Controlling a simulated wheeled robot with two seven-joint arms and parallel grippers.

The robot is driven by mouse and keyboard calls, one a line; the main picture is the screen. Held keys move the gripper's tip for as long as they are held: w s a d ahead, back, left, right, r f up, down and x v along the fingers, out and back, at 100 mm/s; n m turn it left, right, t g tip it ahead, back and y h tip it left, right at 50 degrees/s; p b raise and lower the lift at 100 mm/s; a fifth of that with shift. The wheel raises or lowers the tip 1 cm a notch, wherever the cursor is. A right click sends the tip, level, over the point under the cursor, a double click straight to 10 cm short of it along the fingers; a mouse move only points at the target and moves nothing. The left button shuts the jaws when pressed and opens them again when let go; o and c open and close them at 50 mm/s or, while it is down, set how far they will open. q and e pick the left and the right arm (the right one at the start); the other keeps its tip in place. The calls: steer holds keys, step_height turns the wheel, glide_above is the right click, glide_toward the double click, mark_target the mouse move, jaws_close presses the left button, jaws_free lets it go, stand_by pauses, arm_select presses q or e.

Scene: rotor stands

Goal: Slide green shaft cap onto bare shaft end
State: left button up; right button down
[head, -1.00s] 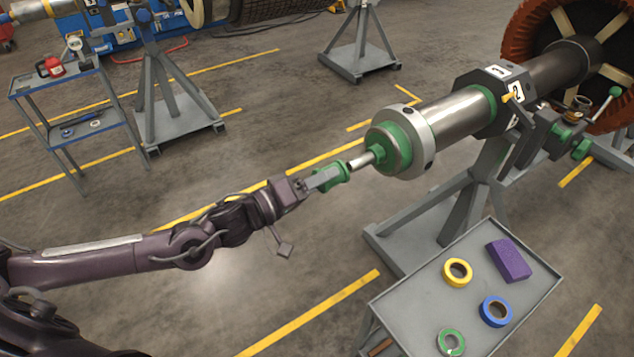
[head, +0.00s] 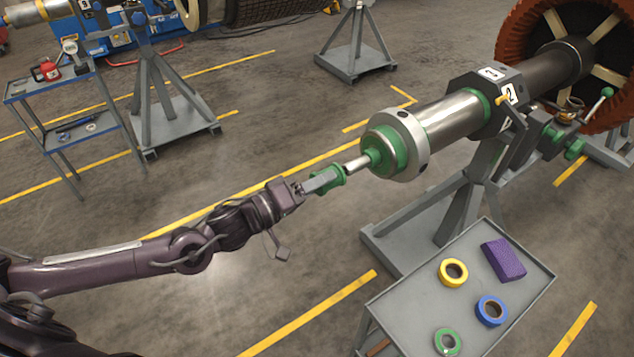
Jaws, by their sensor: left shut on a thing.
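The green shaft cap (head: 325,179) is in my left gripper (head: 322,183), which is shut on it. The bare shaft end (head: 357,163) is a thin bright metal stub. It sticks out to the left from the green hub (head: 378,153) of the large rotor shaft. The cap sits at the tip of the stub, roughly in line with it. I cannot tell whether the stub has entered the cap or only meets its rim. My gripper's fingers hide part of the cap. My right gripper is not in view.
A grey cart (head: 399,291) stands below the shaft, with yellow tape (head: 453,272), blue tape (head: 491,310), green tape (head: 447,341) and a purple block (head: 503,260). A grey stand (head: 466,209) carries the rotor. A blue-edged cart (head: 62,89) stands far left. The floor between is open.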

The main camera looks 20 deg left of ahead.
arm_select(q)
steer(key=shift+w+d, duration=0.15)
steer(key=shift+w, duration=0.1)
steer(key=shift+w+d, duration=0.1)
steer(key=shift+w, duration=0.05)
steer(key=shift+p, duration=0.35)
stand_by(0.4)
steer(key=shift+w+d, duration=0.1)
stand_by(0.5)
steer(key=shift+w+d+p, duration=0.2)
steer(key=shift+w+p, duration=0.1)
steer(key=shift+p, duration=0.05)
steer(key=shift+w+d, duration=0.3)
steer(key=shift+w, duration=0.05)
stand_by(0.4)
